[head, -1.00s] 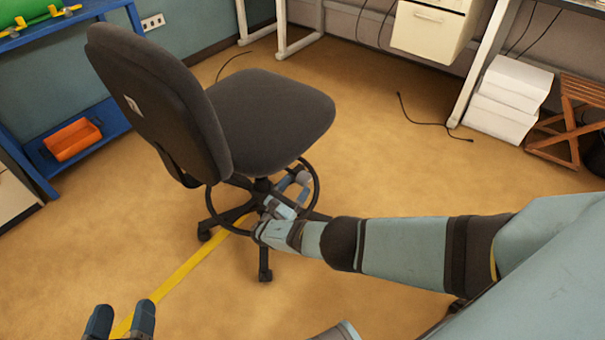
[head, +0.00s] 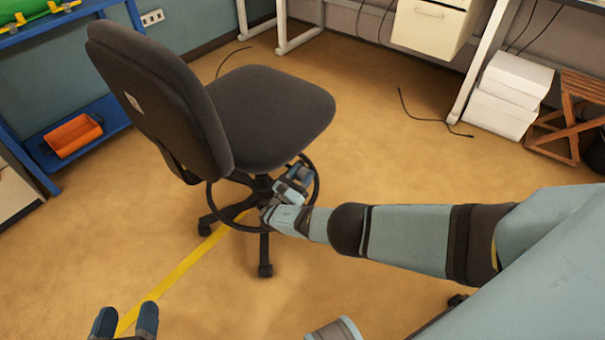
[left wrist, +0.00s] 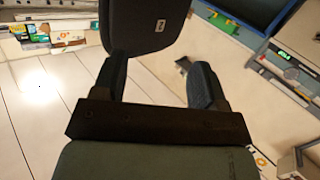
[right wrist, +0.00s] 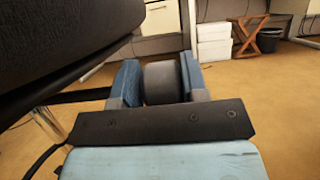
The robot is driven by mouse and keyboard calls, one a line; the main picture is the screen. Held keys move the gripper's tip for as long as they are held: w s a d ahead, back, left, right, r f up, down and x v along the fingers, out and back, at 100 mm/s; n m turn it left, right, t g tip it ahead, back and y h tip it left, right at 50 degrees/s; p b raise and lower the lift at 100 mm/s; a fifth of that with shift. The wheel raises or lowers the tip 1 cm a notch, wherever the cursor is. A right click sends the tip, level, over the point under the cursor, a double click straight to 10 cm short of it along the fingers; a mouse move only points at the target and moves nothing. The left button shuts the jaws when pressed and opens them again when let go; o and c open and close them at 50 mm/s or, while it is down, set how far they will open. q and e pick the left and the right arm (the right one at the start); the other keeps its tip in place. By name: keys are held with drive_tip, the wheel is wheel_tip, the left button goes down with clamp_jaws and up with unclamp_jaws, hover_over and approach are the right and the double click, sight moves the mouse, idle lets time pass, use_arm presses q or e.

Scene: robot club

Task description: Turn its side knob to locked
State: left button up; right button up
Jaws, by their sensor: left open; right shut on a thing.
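The office chair (head: 262,115) stands on the floor with its dark backrest (head: 155,95) to the left and a foot ring below the seat. My right gripper (head: 296,180) is under the seat's right side, by the foot ring. In the right wrist view, my right gripper (right wrist: 160,83) is shut on a grey round knob (right wrist: 162,82), with a blue finger on either side. The dark seat underside (right wrist: 60,50) is close by on the left. My left gripper (head: 126,322) is open and empty at the bottom left, well apart from the chair. It also shows open in the left wrist view (left wrist: 160,85).
A blue shelf (head: 85,140) with an orange bin (head: 73,135) stands at the left. White boxes (head: 510,90) and a wooden stool (head: 568,115) are at the right.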

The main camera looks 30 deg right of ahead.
use_arm(q)
drive_tip(key=shift+a+r+p, duration=0.1)
drive_tip(key=shift+p, duration=0.25)
use_arm(e)
drive_tip(key=shift+r, duration=0.15)
drive_tip(key=g+y+p, duration=0.1)
drive_tip(key=y+p, duration=0.1)
drive_tip(key=p, duration=0.1)
drive_tip(key=shift+r+p, duration=0.2)
drive_tip(key=shift+p, duration=0.2)
drive_tip(key=y+p, duration=0.1)
drive_tip(key=g+y+p, duration=0.1)
drive_tip(key=p, duration=0.1)
drive_tip(key=shift+w+d+y, duration=0.1)
drive_tip(key=shift+d+y, duration=0.1)
drive_tip(key=shift+y, duration=0.2)
use_arm(q)
drive_tip(key=s+a+f+g+y+p, duration=0.1)
drive_tip(key=s+a+f+g+y, duration=0.1)
drive_tip(key=f, duration=0.3)
drive_tip(key=shift+s+a+g+y+p, duration=0.3)
drive_tip(key=shift+a+g+y+p, duration=0.1)
drive_tip(key=shift+a+g, duration=0.5)
use_arm(e)
drive_tip(key=shift+f+g+y, duration=0.25)
drive_tip(key=shift+g+y, duration=0.25)
drive_tip(key=shift+y, duration=0.2)
use_arm(q)
drive_tip(key=shift+f, duration=0.2)
